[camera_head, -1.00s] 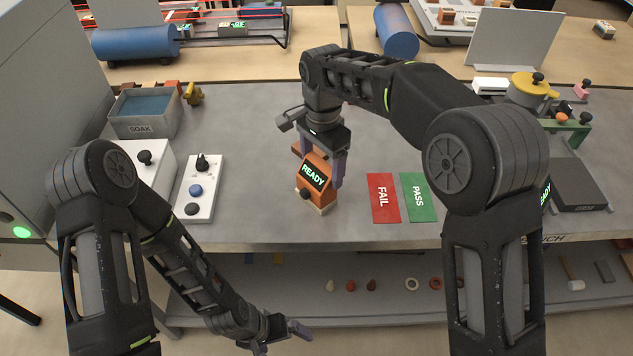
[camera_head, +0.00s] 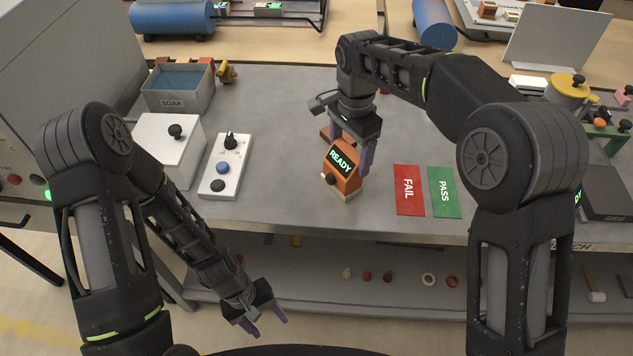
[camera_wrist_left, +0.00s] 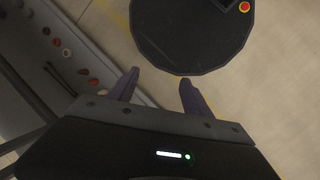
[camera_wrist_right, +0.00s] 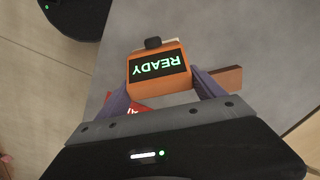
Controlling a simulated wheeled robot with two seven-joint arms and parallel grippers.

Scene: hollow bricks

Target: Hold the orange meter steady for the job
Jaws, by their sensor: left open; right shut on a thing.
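The orange meter (camera_head: 343,172) stands upright on the grey bench (camera_head: 285,205), its dark screen reading READY in green and a black knob low on its front. My right gripper (camera_head: 350,148) comes down from above and is shut on it, one finger on each side. In the right wrist view the meter (camera_wrist_right: 158,68) sits between the fingertips, its screen upside down. My left gripper (camera_head: 267,325) is open and empty, low in front of the bench, below the top's level. In the left wrist view its fingers (camera_wrist_left: 157,82) are apart over the floor.
A white panel (camera_head: 227,165) with a blue button and black knobs lies left of the meter. Red FAIL (camera_head: 408,190) and green PASS (camera_head: 444,192) cards lie to its right. A SOAK tub (camera_head: 178,88) stands back left. Small parts lie on the shelf (camera_head: 330,292) below.

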